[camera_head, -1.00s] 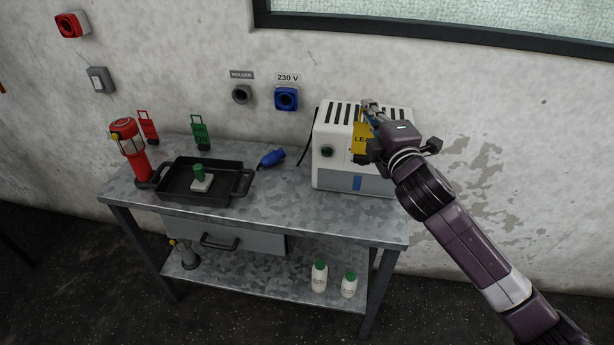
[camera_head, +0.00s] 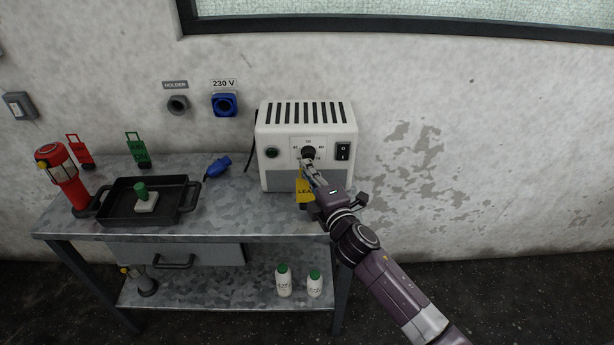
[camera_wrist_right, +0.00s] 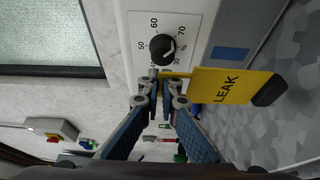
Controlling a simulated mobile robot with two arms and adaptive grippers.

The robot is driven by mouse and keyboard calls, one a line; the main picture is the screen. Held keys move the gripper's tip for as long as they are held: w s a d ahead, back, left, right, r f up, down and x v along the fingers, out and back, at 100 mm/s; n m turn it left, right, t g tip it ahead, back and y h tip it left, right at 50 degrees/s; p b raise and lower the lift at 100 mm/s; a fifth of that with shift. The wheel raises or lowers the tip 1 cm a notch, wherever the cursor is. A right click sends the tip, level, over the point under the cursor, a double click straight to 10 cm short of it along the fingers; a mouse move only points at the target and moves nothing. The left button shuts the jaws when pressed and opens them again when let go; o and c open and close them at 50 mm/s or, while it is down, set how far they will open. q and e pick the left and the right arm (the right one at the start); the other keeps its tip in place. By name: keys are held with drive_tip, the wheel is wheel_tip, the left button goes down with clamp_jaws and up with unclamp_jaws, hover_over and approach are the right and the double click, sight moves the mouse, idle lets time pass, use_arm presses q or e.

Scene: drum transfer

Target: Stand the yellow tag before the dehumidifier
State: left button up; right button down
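The yellow tag (camera_head: 304,193), marked LEAK, is in front of the white dehumidifier (camera_head: 282,150) at the right end of the metal table. In the wrist view the yellow tag (camera_wrist_right: 225,86) shows its dark foot at the far end from my fingers. My right gripper (camera_head: 308,170) is shut on the thin top end of the tag; its fingertips (camera_wrist_right: 163,76) also show in the wrist view, near the dehumidifier's dial (camera_wrist_right: 162,48). The gripper partly hides the tag in the head view. I cannot tell whether the foot touches the table. My left gripper is not in view.
The metal table (camera_head: 225,222) holds a black tray (camera_head: 120,216) with a green-handled item, a red lamp (camera_head: 62,175), a red tag (camera_head: 80,152), a green tag (camera_head: 138,152) and a blue plug (camera_head: 218,166). Two white bottles stand on the lower shelf.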

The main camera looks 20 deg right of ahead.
drive_tip(key=shift+f, duration=0.95)
drive_tip(key=shift+f, duration=0.15)
drive_tip(key=c, duration=2.2)
unclamp_jaws()
drive_tip(key=shift+o, duration=0.2)
drive_tip(key=shift+r, duration=0.3)
drive_tip(key=s+d+b, duration=0.1)
drive_tip(key=s, duration=1.1)
drive_tip(key=shift+b, duration=0.35)
drive_tip(key=shift+f, duration=0.1)
